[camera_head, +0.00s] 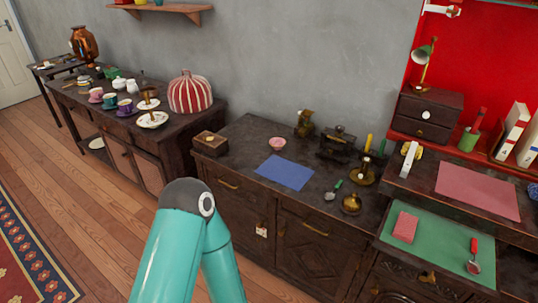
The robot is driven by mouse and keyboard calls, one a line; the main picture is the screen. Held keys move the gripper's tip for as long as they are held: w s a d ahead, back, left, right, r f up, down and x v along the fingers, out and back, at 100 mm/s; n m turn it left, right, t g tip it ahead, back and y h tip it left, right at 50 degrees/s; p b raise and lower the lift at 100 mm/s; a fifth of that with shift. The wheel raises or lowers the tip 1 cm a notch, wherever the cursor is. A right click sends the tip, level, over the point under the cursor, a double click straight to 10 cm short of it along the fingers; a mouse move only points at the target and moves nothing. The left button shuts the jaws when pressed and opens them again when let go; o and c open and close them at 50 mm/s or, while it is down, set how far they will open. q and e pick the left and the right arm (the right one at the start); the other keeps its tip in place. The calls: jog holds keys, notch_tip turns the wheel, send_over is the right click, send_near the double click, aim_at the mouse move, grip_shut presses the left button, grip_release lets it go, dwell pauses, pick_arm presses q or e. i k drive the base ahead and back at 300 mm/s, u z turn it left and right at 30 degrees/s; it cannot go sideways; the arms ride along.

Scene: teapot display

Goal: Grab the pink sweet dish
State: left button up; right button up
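The pink sweet dish (277,143) is a small round pink bowl. It stands on the dark top of the middle cabinet (237,137), just behind a blue mat (285,172). A teal arm of mine rises at the bottom of the view, in front of the cabinet, with its grey joint below and left of the dish. No gripper fingers show in the view.
A small wooden box (210,143) sits left of the dish. Brass and dark items, including a brass candle holder (364,176) and a green-handled tool (333,189), stand to the right. A striped cosy (189,93) and several cups are on the left cabinet.

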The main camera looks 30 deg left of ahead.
aim_at(277, 143)
jog(key=k, duration=0.9)
jog(key=u, duration=0.4)
jog(key=i, duration=0.7)
jog(key=u, duration=0.8)
jog(key=i, duration=1.65)
jog(key=z, duration=0.85)
